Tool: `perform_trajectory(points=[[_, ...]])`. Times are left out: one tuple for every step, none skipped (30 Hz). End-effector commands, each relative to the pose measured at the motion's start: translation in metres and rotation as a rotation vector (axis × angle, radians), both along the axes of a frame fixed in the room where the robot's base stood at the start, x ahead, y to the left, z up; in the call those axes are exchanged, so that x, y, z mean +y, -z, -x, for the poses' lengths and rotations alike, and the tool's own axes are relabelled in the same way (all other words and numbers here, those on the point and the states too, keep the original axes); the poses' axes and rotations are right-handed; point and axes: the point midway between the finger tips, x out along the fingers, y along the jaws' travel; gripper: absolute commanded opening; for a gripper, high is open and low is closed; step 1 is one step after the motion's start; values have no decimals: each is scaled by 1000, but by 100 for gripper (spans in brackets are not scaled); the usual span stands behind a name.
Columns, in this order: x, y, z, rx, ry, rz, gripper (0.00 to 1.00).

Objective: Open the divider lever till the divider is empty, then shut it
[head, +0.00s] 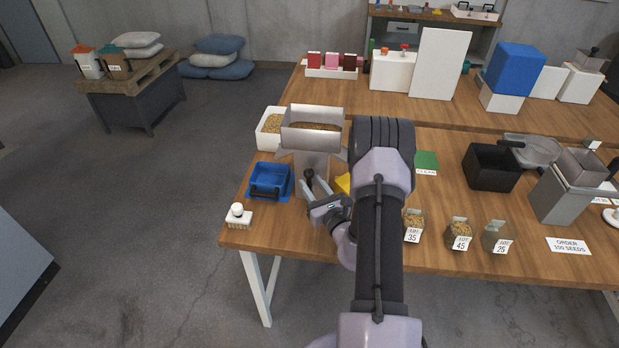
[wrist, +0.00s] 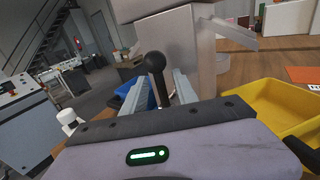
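The divider (head: 312,143) is a grey metal hopper on a stand at the table's left end, with brown seeds (head: 313,126) visible in its top. Its lever ends in a black ball knob (head: 309,174), which also shows in the wrist view (wrist: 155,64). My gripper (head: 316,186) is at the front of the divider. In the wrist view my gripper (wrist: 158,88) has its fingers apart, one on each side of the lever, with a gap seen at the right finger. A blue tray (head: 268,180) is left of the divider. A yellow tray (wrist: 270,107) is to its right, mostly hidden by my arm in the head view.
A white box of seeds (head: 267,140) stands behind the blue tray, and a white brush (head: 238,217) lies at the front left corner. Small labelled seed jars (head: 459,234) stand along the front edge right of my arm. A black bin (head: 490,167) is farther right.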

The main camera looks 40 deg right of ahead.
Motion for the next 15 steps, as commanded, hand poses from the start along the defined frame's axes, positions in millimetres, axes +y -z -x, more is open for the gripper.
perform_trajectory(points=[[0,0,0,0,0,0,35],[0,0,0,0,0,0,35],[0,0,0,0,0,0,35],[0,0,0,0,0,0,35],[0,0,0,0,0,0,35],[0,0,0,0,0,0,35],[0,0,0,0,0,0,29],[0,0,0,0,0,0,23],[0,0,0,0,0,0,15],[0,0,0,0,-1,0,9],[0,0,0,0,-1,0,3],[0,0,0,0,-1,0,0],[0,0,0,0,-1,0,0],[0,0,0,0,-1,0,0],[0,0,0,0,-1,0,0]])
